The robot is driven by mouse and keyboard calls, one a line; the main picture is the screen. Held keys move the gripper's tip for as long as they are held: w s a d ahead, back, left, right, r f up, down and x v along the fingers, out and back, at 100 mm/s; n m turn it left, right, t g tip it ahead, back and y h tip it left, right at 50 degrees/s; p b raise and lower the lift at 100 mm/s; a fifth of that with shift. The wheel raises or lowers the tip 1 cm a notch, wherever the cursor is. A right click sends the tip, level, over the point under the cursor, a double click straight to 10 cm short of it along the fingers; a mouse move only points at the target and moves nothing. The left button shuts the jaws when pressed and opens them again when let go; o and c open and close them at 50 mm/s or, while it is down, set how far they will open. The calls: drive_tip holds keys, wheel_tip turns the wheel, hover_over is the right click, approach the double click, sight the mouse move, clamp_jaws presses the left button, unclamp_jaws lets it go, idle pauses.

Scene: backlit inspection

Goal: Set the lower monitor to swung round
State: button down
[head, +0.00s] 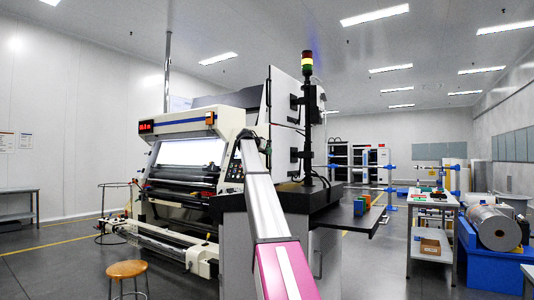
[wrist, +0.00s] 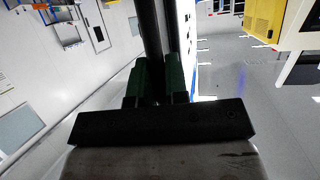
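The lower monitor (head: 286,150) is a pale panel with dark edges in the head view, mounted on a dark pole (head: 309,130) below the upper monitor (head: 284,96). My pink and white arm reaches up to the left edge of the lower monitor; my gripper is hard to make out there. In the wrist view the two dark green fingers of my gripper (wrist: 157,75) stand on either side of a dark upright strip (wrist: 155,25), possibly the monitor's edge. No clear gap shows between fingers and strip, but contact cannot be told.
The inspection machine (head: 185,120) with its lit panel stands left of my arm. A dark table (head: 350,216) with small coloured blocks lies right of the pole. A stool (head: 127,269) stands at front left, a bench (head: 432,203) at right. Floor between table and bench is clear.

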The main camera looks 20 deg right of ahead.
drive_tip(key=s+d+n+t+y, duration=0.7)
drive_tip(key=s+d, duration=0.7)
drive_tip(key=s, duration=0.4)
drive_tip(key=s+d+n+y, duration=0.1)
drive_tip(key=d+n+y, duration=0.3)
drive_tip(key=d, duration=0.8)
drive_tip(key=s+d+n+y, duration=0.2)
drive_tip(key=d+n+y, duration=0.2)
drive_tip(key=d, duration=0.9)
drive_tip(key=shift+s+d+n+y, duration=0.2)
drive_tip(key=shift+s+n+y, duration=0.05)
drive_tip(key=shift+n+y, duration=0.05)
drive_tip(key=c, duration=1.1)
unclamp_jaws()
drive_tip(key=shift+c, duration=0.2)
